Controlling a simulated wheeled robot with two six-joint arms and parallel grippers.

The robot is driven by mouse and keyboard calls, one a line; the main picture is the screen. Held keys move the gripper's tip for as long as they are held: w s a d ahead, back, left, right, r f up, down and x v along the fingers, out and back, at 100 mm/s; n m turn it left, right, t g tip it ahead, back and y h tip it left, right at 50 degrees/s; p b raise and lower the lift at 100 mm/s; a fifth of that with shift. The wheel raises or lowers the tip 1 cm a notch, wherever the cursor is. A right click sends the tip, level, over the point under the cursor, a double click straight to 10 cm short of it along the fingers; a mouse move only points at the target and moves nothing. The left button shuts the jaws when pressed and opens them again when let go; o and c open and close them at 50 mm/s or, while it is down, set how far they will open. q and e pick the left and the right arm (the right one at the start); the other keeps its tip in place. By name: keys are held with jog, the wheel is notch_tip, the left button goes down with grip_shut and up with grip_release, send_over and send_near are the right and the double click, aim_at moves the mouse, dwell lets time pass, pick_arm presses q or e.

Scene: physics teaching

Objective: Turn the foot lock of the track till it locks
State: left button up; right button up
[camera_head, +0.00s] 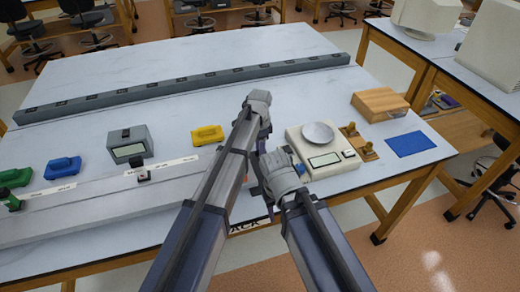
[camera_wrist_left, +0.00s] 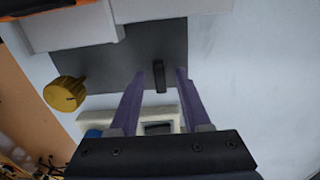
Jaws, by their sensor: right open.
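The long pale grey track (camera_head: 100,208) lies along the table's near edge at the left of the head view. Its right end is hidden behind my arms. In the left wrist view, a dark grey plate (camera_wrist_left: 110,62) carries a small upright black lever (camera_wrist_left: 159,76), which looks like the foot lock. A brass knob (camera_wrist_left: 65,94) sits beside the plate. My left gripper (camera_wrist_left: 161,76) is open, with its purple fingers on either side of the lever and visible gaps. My right gripper (camera_head: 279,172) is low near the table's front edge, open; its fingertips are mostly hidden.
A balance (camera_head: 322,160) with a round pan stands just right of my grippers. A wooden box (camera_head: 380,104) and a blue mat (camera_head: 410,144) lie farther right. A yellow block (camera_head: 207,135) and a grey meter (camera_head: 130,145) stand left. A long dark rail (camera_head: 180,88) crosses behind.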

pick_arm(q)
notch_tip(320, 180, up, 8)
jog(key=p, duration=0.8)
jog(key=shift+f, duration=0.1)
dwell(0.4)
